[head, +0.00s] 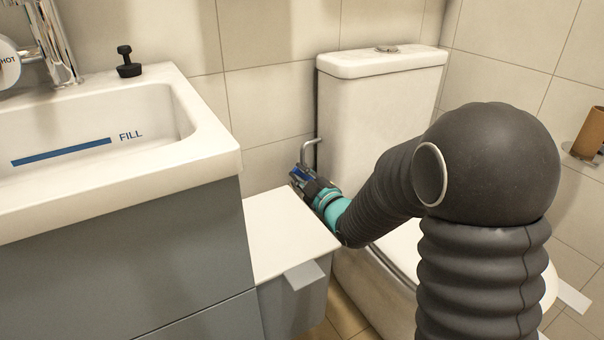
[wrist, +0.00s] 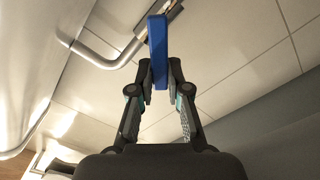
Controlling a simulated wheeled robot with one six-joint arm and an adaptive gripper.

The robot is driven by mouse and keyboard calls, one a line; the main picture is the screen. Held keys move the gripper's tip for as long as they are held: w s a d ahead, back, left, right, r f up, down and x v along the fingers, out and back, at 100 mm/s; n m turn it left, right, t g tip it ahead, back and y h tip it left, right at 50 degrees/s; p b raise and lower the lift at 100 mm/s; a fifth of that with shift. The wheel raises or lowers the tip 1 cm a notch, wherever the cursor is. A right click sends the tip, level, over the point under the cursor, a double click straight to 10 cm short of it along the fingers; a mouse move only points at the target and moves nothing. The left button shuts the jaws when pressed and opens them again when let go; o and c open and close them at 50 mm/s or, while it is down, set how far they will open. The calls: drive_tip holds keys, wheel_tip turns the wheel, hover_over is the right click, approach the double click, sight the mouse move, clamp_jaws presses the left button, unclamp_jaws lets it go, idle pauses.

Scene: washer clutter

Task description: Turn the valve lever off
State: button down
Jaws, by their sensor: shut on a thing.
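The valve lever (wrist: 158,45) is a blue bar, seen in the wrist view between the two fingertips of my gripper (wrist: 161,72). My gripper is shut on it, and the far end of the lever sticks out past the fingertips. In the head view my gripper (head: 312,186) is beside the toilet tank, low by the wall, with a bit of blue at its tip. A metal pipe (wrist: 100,50) bends up close to the lever. The valve body is mostly hidden.
The toilet tank (head: 375,110) stands to the right of my gripper. A bin with a white lid (head: 280,235) sits just below and left of it. The sink (head: 100,150) on a grey cabinet is at the left. The gap between cabinet and toilet is narrow.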

idle(0.4)
drive_tip(key=c, duration=1.1)
unclamp_jaws()
drive_tip(key=v, duration=1.2)
